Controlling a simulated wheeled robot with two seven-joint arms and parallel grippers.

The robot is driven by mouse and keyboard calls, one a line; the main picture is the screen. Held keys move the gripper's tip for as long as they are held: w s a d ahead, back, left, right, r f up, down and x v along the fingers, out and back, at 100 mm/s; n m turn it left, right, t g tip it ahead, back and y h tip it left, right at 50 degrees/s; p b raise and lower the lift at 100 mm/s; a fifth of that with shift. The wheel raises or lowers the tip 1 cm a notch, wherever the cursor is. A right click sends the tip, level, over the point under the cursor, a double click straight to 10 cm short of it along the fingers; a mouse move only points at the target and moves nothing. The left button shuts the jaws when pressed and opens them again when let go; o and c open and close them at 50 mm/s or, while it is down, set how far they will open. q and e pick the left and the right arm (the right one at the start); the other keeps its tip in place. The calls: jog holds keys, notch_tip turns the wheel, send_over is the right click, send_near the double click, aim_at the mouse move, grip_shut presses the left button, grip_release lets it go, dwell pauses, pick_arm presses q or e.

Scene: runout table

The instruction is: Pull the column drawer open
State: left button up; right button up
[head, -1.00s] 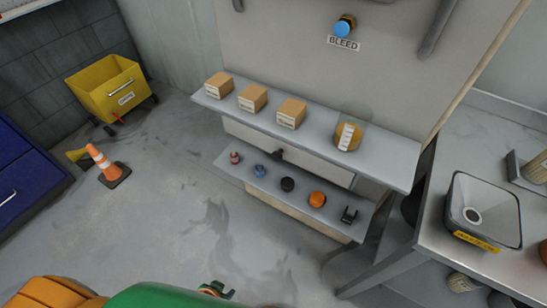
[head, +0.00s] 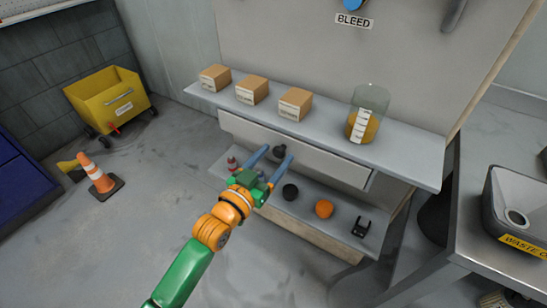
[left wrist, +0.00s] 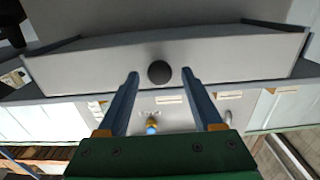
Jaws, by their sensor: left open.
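The drawer (head: 330,166) has a pale grey front under the upper shelf, with a round black knob (head: 280,148) on it. In the left wrist view the drawer front (left wrist: 90,70) spans the picture, and the knob (left wrist: 159,72) sits near its middle. My left gripper (head: 279,152) is open, with its blue fingers pointing at the drawer front. In the left wrist view its fingertips (left wrist: 160,73) lie on either side of the knob, with a gap on both sides. The drawer looks closed under the shelf. My right gripper is not in view.
The upper shelf (head: 225,97) above the drawer carries several boxes and a beaker (head: 365,115) of amber stuff. The lower shelf (head: 340,222) holds a black knob, an orange knob (head: 324,208) and other small parts. A cone (head: 99,178) and yellow cart (head: 108,104) stand left.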

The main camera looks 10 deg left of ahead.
pick_arm(q)
grip_shut()
dwell(1.4)
